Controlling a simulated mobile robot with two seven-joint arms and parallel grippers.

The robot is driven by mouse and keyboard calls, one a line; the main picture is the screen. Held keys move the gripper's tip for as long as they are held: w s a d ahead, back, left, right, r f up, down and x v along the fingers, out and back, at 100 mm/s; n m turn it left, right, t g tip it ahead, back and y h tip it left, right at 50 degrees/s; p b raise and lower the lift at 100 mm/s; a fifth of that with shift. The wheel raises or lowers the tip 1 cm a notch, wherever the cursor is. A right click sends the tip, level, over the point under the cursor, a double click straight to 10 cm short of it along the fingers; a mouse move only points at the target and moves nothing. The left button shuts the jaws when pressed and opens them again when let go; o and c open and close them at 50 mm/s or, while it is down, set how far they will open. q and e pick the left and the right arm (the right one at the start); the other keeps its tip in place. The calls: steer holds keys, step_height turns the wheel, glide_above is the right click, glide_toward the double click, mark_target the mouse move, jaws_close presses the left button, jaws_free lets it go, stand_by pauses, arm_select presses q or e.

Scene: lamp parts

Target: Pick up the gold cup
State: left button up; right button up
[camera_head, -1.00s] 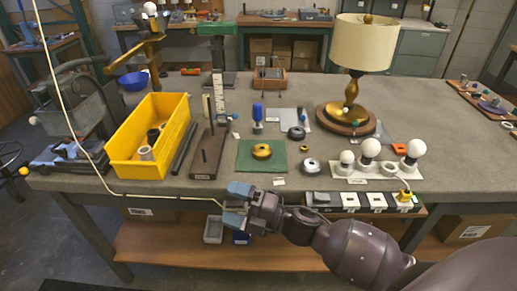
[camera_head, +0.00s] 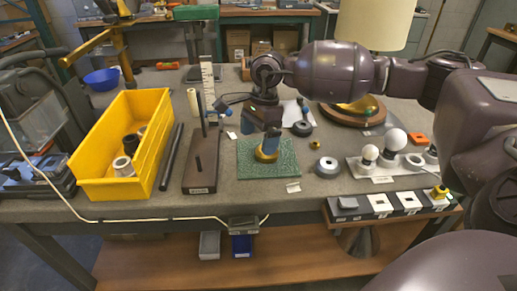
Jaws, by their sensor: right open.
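The gold cup (camera_head: 265,156) sits on the green mat (camera_head: 284,165) in the middle of the table; it is small and partly hidden by my gripper. My right gripper (camera_head: 271,144) points straight down over the cup, with its blue fingertips at the cup. It is open; I cannot tell whether the fingers touch the cup. My left gripper is not in view.
A dark wooden base with a post (camera_head: 202,160) and a yellow bin (camera_head: 100,185) stand to the left. The lamp (camera_head: 376,22) is partly behind my arm.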

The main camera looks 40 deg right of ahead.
steer(key=shift+h, duration=0.9)
steer(key=d, duration=0.1)
steer(key=w+d+r, duration=0.1)
steer(key=w+d, duration=0.1)
steer(key=shift+d+r, duration=0.4)
steer(key=b, duration=0.1)
glide_above(262, 158)
steer(key=d, duration=0.2)
steer(key=shift+n, duration=0.3)
steer(key=f, duration=0.2)
steer(key=w+f, duration=0.1)
steer(key=f, duration=0.1)
steer(key=shift+d+f, duration=0.2)
steer(key=shift+f, duration=0.75)
steer(key=f, duration=0.2)
steer(key=f+b, duration=0.1)
steer(key=f, duration=0.1)
steer(key=shift+w+d+f, duration=0.15)
steer(key=shift+d+f, duration=0.05)
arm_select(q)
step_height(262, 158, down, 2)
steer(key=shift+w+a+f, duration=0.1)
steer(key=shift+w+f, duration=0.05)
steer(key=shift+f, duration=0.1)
arm_select(e)
steer(key=shift+r, duration=0.1)
steer(key=c, duration=1)
